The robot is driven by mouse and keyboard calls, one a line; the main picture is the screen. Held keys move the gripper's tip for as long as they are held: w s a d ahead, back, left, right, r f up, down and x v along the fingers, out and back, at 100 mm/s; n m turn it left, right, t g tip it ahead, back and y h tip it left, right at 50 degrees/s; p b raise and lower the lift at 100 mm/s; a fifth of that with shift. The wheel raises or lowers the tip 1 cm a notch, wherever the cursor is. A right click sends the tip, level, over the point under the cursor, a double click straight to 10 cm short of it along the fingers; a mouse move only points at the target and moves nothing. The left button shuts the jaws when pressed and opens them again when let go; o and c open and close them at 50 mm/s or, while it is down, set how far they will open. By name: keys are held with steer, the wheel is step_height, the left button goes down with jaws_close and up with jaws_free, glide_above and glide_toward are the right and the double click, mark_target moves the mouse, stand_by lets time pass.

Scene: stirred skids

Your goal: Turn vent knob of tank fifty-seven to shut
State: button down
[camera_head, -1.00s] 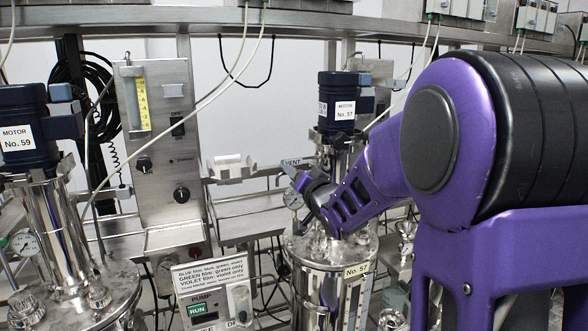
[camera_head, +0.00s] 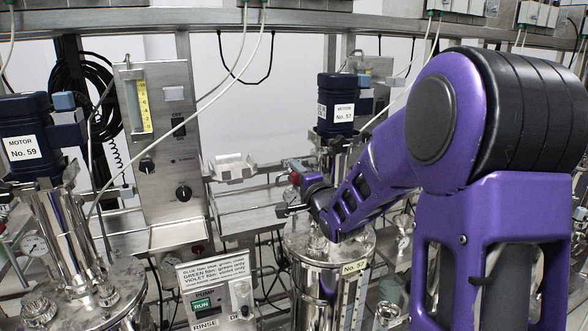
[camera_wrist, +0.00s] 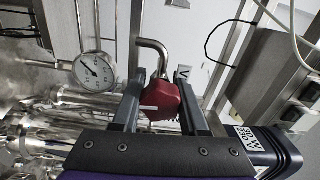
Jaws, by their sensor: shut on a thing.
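Tank 57 (camera_head: 312,262) stands at the centre of the head view, its No. 57 label on the lid rim. Its blue motor (camera_head: 337,105) is above it. My gripper (camera_head: 292,190) reaches over the lid from the right. In the wrist view a red knob (camera_wrist: 160,98) sits between the two fingers of my gripper (camera_wrist: 160,105), which are shut on it. The knob is on a bent metal pipe (camera_wrist: 155,48). The vent sign's lettering is mostly cut off by a finger in the wrist view. The knob also shows as a small red spot in the head view (camera_head: 295,178).
A pressure gauge (camera_wrist: 94,71) is close to the left finger in the wrist view. Tank 59's motor (camera_head: 25,135) is at the left. A control panel (camera_head: 165,150) and a pump box (camera_head: 217,290) stand between the tanks. A white tray (camera_head: 234,167) is behind.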

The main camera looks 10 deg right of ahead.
steer(key=shift+r+m, duration=0.2)
steer(key=shift+m, duration=0.3)
steer(key=shift+c, duration=2.2)
jaws_free()
steer(key=shift+f, duration=0.1)
steer(key=shift+f, duration=0.1)
